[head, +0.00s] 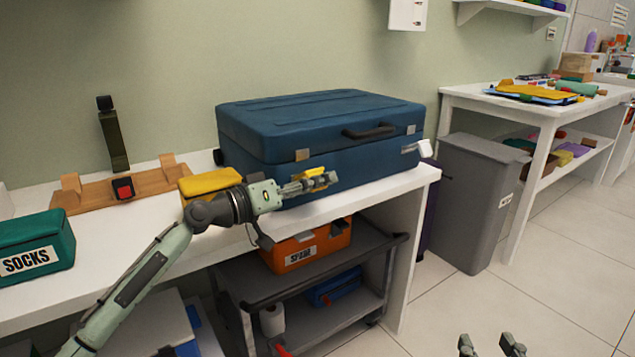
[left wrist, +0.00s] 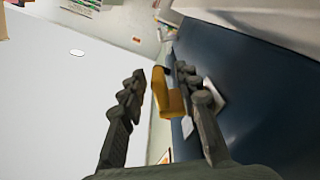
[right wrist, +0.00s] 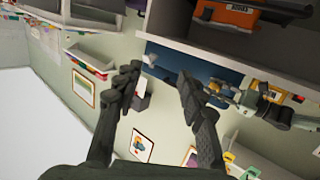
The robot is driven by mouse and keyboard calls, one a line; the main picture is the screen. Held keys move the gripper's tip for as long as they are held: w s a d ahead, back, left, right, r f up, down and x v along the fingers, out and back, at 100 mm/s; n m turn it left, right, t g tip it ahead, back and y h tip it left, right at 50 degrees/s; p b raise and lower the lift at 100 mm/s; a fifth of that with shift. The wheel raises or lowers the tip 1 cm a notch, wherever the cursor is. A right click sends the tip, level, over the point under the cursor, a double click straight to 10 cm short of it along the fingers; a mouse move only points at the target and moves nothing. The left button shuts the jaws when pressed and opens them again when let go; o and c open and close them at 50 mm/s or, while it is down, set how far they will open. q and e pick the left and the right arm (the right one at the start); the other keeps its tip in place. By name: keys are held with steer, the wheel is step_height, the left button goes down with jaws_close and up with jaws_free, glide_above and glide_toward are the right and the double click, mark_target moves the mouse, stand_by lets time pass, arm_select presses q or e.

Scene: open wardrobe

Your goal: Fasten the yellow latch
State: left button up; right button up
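The blue suitcase (head: 350,165) lies on the white counter with its lid down. The yellow latch (head: 312,173) is on its front face, below a metal plate (head: 302,155) on the lid. My left gripper (head: 311,184) is at the latch. In the left wrist view the yellow latch (left wrist: 168,97) stands between the open fingers (left wrist: 158,85), close to the right finger and with a gap to the left one. Whether it touches is unclear. My right gripper (head: 491,345) is open and empty, low at the bottom edge; its fingers also show in the right wrist view (right wrist: 158,85).
A second latch (head: 412,148) with a white tab is at the suitcase's right. A yellow box (head: 208,183), a wooden rack (head: 105,192) and a green SOCKS box (head: 35,247) are left. A dark cart (head: 320,270) is below; a grey bin (head: 475,200) stands right.

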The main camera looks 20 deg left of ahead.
arm_select(q)
steer(key=shift+c, duration=0.5)
jaws_close()
